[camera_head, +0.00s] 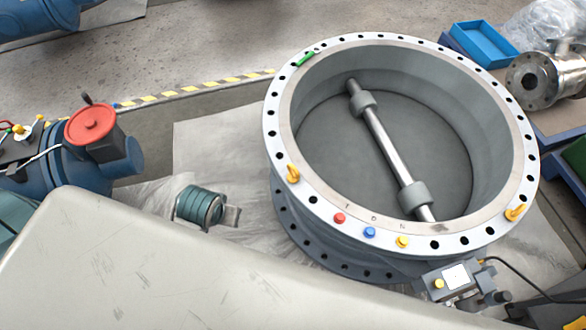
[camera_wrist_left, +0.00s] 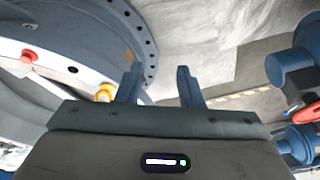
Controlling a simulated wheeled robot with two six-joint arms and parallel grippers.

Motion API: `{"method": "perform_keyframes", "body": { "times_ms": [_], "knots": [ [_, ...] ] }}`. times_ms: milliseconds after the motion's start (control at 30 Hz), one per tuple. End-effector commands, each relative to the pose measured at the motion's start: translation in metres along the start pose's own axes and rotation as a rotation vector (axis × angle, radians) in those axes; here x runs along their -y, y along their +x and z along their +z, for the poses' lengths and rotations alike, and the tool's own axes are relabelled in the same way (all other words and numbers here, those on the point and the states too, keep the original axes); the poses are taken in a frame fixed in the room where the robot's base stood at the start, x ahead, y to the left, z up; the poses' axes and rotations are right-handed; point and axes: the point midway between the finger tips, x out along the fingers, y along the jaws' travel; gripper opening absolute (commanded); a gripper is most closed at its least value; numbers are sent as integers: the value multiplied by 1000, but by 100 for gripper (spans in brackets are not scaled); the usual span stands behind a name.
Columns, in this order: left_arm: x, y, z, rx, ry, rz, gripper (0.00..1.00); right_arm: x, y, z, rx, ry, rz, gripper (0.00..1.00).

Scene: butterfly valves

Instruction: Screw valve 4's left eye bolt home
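Valve 4 seems to be the large grey valve with a white flange (camera_head: 277,120) in the head view. Its left eye bolt (camera_head: 293,173), yellow, stands at the flange's left side; how deep it sits I cannot tell. In the left wrist view the yellow eye bolt (camera_wrist_left: 105,92) shows left of my left gripper (camera_wrist_left: 158,78). That gripper's two fingers are apart, with only floor visible between them; it is beside the bolt, not around it. I cannot make it out in the head view. A second yellow eye bolt (camera_head: 515,212) is at the flange's right. My right gripper is not in view.
Red (camera_head: 339,218), blue (camera_head: 370,232) and yellow (camera_head: 402,242) buttons line the flange's near side. A teal banded roll (camera_head: 201,206) lies left of the valve. A blue machine with a red cap (camera_head: 91,124) stands farther left. A large pale surface fills the lower left foreground.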

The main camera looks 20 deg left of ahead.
Motion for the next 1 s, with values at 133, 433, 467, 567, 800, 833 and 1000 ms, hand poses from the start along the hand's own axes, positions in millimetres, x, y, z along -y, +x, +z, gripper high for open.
{"method": "perform_keyframes", "body": {
  "times_ms": [133,433,467,567,800,833,1000],
  "knots": [
    [-7,10,-22,23,-104,-1,34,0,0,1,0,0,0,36],
    [-32,48,-76,92,-350,-5,34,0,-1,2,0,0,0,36],
    [-37,53,-84,103,-382,-5,34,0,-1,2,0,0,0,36],
    [-56,70,-118,144,-505,-10,34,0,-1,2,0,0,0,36],
    [-111,87,-198,243,-765,-42,34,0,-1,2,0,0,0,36],
    [-116,87,-204,251,-785,-46,34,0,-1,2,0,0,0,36],
    [-133,87,-225,278,-854,-67,34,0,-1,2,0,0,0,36]
  ]
}}
